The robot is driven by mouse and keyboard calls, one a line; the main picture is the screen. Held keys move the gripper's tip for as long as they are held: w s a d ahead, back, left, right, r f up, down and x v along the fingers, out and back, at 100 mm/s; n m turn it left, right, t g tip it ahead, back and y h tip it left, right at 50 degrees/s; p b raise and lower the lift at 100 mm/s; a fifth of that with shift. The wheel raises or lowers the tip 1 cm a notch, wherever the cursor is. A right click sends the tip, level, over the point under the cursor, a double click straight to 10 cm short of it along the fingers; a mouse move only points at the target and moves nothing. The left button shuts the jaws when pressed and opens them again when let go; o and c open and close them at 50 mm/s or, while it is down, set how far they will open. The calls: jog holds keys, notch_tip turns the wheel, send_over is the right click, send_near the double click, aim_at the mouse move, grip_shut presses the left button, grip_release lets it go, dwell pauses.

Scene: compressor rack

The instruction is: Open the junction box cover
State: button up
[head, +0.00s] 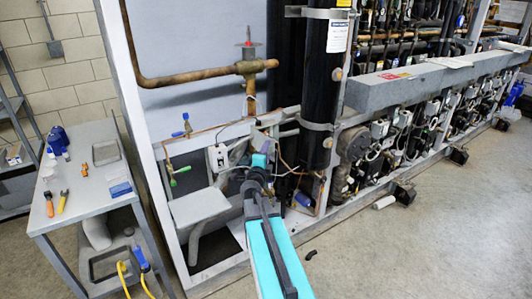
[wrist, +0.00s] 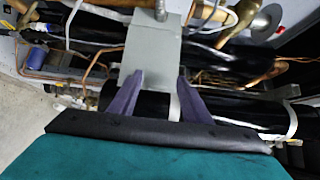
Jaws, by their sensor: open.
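A grey box (wrist: 152,48), which looks like the junction box, is in the upper middle of the wrist view, with a metal conduit at its top. Its cover looks closed, but the seam is not clear. My gripper (wrist: 160,76) is open, its two purple fingers pointing at the box. The fingertips overlap its lower part in the picture; I cannot tell whether they touch it. In the head view my gripper (head: 262,158) reaches into the rack left of the tall black cylinder. My arm hides much of what lies there, and I cannot single out the box.
The black cylinder (head: 326,95) stands close right of my gripper. A copper pipe (head: 190,76) runs above, and green-handled (head: 174,182) and blue-handled (head: 182,133) valves are at left. A tool table (head: 85,195) stands further left. The floor at right (head: 420,250) is mostly clear.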

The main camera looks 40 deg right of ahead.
jog(key=p+v, duration=0.7)
jog(key=v, duration=0.3)
jog(key=shift+a, duration=0.35)
dwell(0.5)
jog(key=shift+p+v, duration=0.95)
jog(key=shift+p, duration=1.25)
jog(key=shift+s, duration=0.1)
